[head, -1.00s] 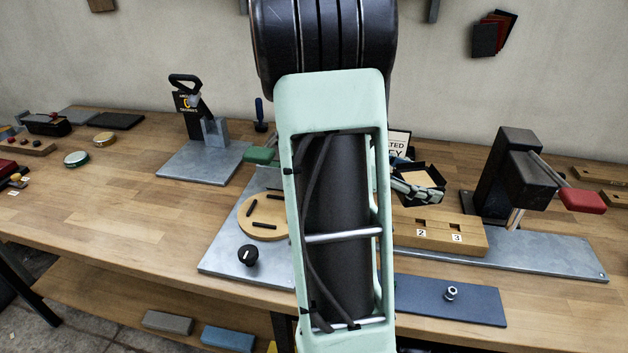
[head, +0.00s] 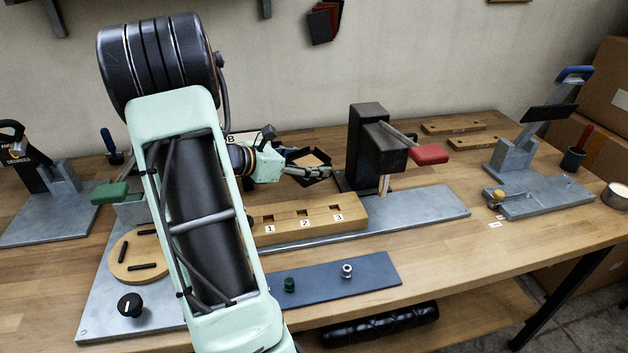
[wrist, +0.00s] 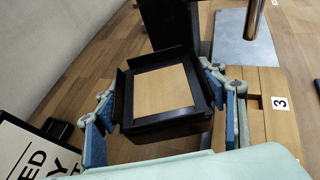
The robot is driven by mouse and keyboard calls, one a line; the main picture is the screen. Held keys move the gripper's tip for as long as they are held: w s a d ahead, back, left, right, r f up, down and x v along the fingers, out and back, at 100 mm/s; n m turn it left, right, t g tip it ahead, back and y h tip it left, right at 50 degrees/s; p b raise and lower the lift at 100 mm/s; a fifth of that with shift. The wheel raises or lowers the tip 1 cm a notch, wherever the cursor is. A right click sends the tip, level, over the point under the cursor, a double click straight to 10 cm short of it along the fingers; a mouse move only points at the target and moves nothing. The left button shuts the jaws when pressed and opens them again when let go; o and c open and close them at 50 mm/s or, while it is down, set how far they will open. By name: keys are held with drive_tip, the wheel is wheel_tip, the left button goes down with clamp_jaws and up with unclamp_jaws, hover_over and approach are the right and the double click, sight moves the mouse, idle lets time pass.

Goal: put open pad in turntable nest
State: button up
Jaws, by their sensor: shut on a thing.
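A black square pad-like tray with a raised rim and a tan middle (wrist: 166,88) sits between my fingers in the wrist view. It also shows in the head view (head: 309,163), behind the numbered wooden block. My gripper (wrist: 165,98) has its blue-lined fingers on two opposite sides of this tray and is shut on it. In the head view my gripper (head: 300,170) is partly hidden by the tray's rim. The turntable (head: 120,265) is a round wooden disc with several short black bars around its middle, at the left front, partly behind my arm.
The wooden block (head: 352,213) with numbered slots lies in front of my gripper. A black press with a red handle (head: 430,154) stands just right. A blue-grey plate (head: 330,284) with two small knobs lies in front.

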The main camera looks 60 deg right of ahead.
hover_over(316, 190)
drive_tip(key=f, duration=0.4)
drive_tip(key=shift+a+f, duration=0.1)
drive_tip(key=shift+a, duration=0.1)
drive_tip(key=shift+d+f+b, duration=0.15)
drive_tip(key=shift+f+b, duration=0.05)
drive_tip(key=shift+f, duration=0.7)
drive_tip(key=shift+d+f+b, duration=0.1)
drive_tip(key=shift+f+b, duration=0.05)
drive_tip(key=shift+f, duration=0.75)
drive_tip(key=shift+f, duration=0.1)
drive_tip(key=o, duration=1)
drive_tip(key=shift+o, duration=0.2)
